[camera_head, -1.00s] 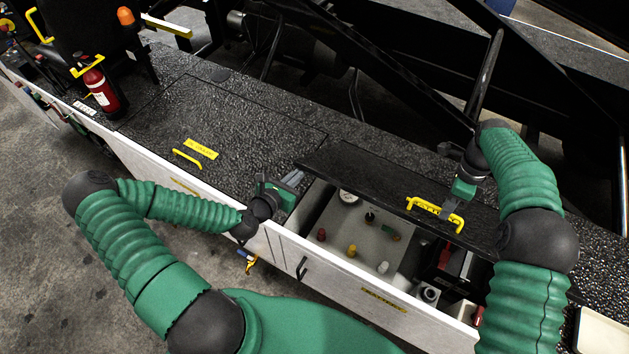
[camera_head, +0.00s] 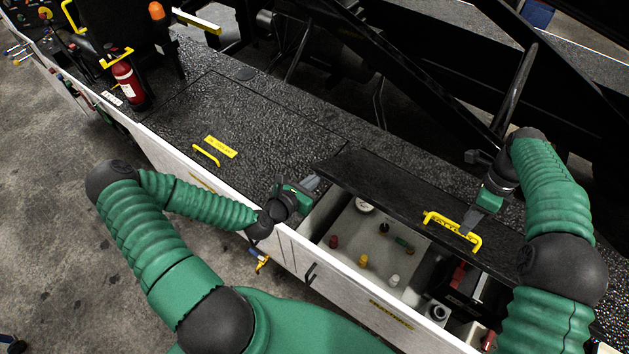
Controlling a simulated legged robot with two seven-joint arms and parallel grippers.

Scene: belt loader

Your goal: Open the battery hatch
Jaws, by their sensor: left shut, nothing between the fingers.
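The battery hatch (camera_head: 385,195) is a black textured lid on the loader's deck, partly raised, with the bay below exposed along its near side. Its yellow handle (camera_head: 452,231) is on the lid's right part. My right gripper (camera_head: 469,222) is at this handle, its fingers overlapping the right part of the bar and seemingly closed on it. My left gripper (camera_head: 312,184) is shut and empty at the lid's left end, by the bay's left corner. I cannot tell whether its tips touch the lid.
The open bay holds a grey tank (camera_head: 365,240) with several coloured caps, and a black battery (camera_head: 470,285) at right. A closed deck panel with another yellow handle (camera_head: 206,155) lies left. A fire extinguisher (camera_head: 128,82) stands farther left. Dark beams (camera_head: 440,95) run behind the deck.

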